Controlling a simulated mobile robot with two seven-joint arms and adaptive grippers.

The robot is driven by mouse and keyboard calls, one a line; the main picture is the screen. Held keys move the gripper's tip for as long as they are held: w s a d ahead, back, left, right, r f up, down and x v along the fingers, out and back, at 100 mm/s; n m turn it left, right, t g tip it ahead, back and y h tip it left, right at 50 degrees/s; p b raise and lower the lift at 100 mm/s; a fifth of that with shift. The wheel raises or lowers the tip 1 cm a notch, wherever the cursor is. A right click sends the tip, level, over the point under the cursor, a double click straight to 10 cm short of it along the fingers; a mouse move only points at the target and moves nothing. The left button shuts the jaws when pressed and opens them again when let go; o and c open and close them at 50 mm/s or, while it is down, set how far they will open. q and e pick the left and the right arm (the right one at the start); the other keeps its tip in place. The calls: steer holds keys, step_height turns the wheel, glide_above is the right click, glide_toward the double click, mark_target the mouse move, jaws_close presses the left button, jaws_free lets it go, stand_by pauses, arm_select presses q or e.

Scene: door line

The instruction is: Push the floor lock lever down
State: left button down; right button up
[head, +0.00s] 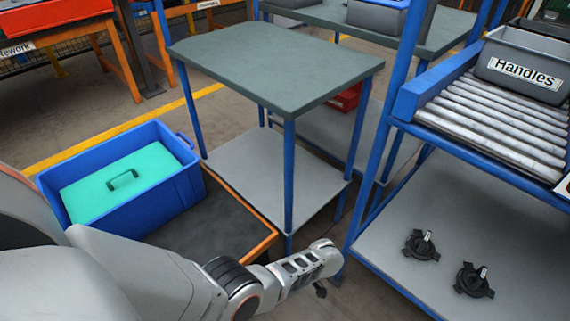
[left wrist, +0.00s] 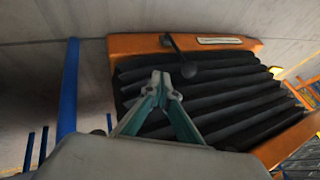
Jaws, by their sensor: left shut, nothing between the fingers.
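The floor lock lever (left wrist: 177,50) appears in the left wrist view as a thin black arm with a dark rounded end. It sits at the far orange edge of a cart with a black ribbed surface (left wrist: 215,95). My left gripper (left wrist: 161,76) is shut and empty, its tips just left of the lever's rounded end in that picture. I cannot tell whether they touch. In the head view only a small dark part of the left gripper (head: 320,290) shows below my wrist, beside the cart's orange edge (head: 262,246). The lever is hidden there. My right gripper is out of view.
A blue crate (head: 185,190) with a teal piece (head: 95,195) inside stands on the cart. A green-topped table (head: 270,65) with blue legs is behind. At right, a blue rack holds rollers, a grey Handles bin (head: 515,72) and two black parts (head: 421,246) below.

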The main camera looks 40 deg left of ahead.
arm_select(q)
steer(key=s, duration=0.1)
steer(key=s+a+f+p, duration=0.1)
steer(key=s, duration=0.2)
steer(key=shift+a+f, duration=0.25)
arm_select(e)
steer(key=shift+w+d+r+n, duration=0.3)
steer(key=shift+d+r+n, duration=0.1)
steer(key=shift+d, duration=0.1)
